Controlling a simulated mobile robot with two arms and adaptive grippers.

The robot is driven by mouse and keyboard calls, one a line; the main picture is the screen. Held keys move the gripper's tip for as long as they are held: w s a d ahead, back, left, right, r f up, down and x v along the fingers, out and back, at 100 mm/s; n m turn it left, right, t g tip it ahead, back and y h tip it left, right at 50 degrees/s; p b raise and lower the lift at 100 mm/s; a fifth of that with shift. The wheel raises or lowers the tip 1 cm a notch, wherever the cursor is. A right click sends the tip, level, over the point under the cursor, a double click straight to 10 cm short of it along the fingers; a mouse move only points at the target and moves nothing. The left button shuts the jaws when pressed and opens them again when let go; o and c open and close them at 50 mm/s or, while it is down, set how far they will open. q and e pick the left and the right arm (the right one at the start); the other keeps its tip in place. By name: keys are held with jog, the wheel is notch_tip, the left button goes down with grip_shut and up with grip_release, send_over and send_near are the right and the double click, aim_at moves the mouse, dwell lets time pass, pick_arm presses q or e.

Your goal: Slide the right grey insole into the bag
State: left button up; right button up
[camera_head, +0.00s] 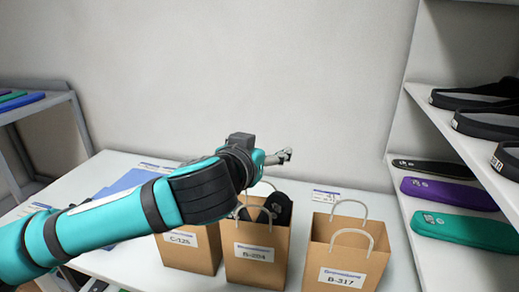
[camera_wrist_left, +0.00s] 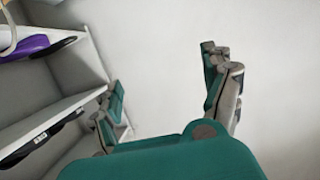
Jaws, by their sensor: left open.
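Three brown paper bags with looped handles stand on the white table: C-125 (camera_head: 187,254), B-284 (camera_head: 256,268) and B-317 (camera_head: 345,262). Dark shoe-like pieces (camera_head: 279,207) stick up from the middle bag; I cannot tell whether an insole is among them. My left gripper (camera_head: 282,157) is above the middle bag, pointing right; its open, empty fingers also show in the left wrist view (camera_wrist_left: 166,100). No clearly grey insole shows; a dark insole (camera_head: 434,168) with a pale label lies on the right shelf. My right gripper is out of view.
A white shelf unit at right holds black sandals (camera_head: 482,94), a purple insole (camera_head: 448,194) and a green insole (camera_head: 462,228). Blue sheets (camera_head: 128,182) lie on the table at left, partly behind my arm. A grey rack (camera_head: 42,112) stands far left.

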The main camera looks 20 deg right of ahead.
pick_arm(q)
jog(key=v, duration=1.2)
dwell(0.4)
